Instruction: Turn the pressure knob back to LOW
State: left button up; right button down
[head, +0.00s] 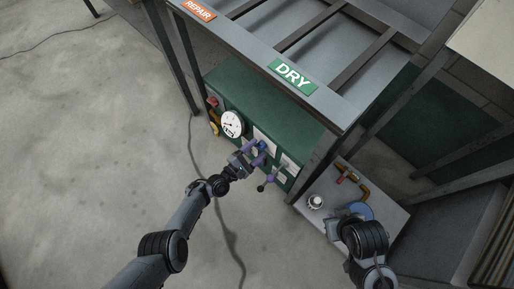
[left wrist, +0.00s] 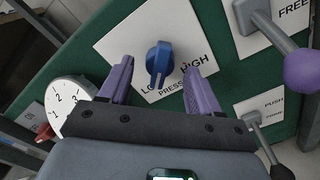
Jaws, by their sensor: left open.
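The blue pressure knob (left wrist: 158,62) sits on a white plate (left wrist: 125,45) lettered LOW, HIGH and PRESSURE. Its long grip reaches down the plate, and its lower end lies beside the letters LO, apart from HIGH. My left gripper (left wrist: 160,85) is open, with one purple finger on each side of the knob; I see gaps between the fingers and the knob. In the head view my left gripper (head: 258,154) is at the front of the green panel (head: 275,125), at the blue knob (head: 262,145). My right wrist (head: 362,238) is at lower right; its fingers are hidden.
A white gauge (head: 232,124) is left of the knob; it also shows in the left wrist view (left wrist: 70,103). A purple-ended lever (left wrist: 302,70) stands out right of the knob by FREE. Another lever is below, by PUSH. A grey bench (head: 335,215) with fittings is at right.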

pick_arm(q)
jog(key=p+v, duration=0.3)
jog(key=v, duration=0.6)
jog(key=shift+s+a, duration=0.25)
jog(key=shift+a, duration=0.05)
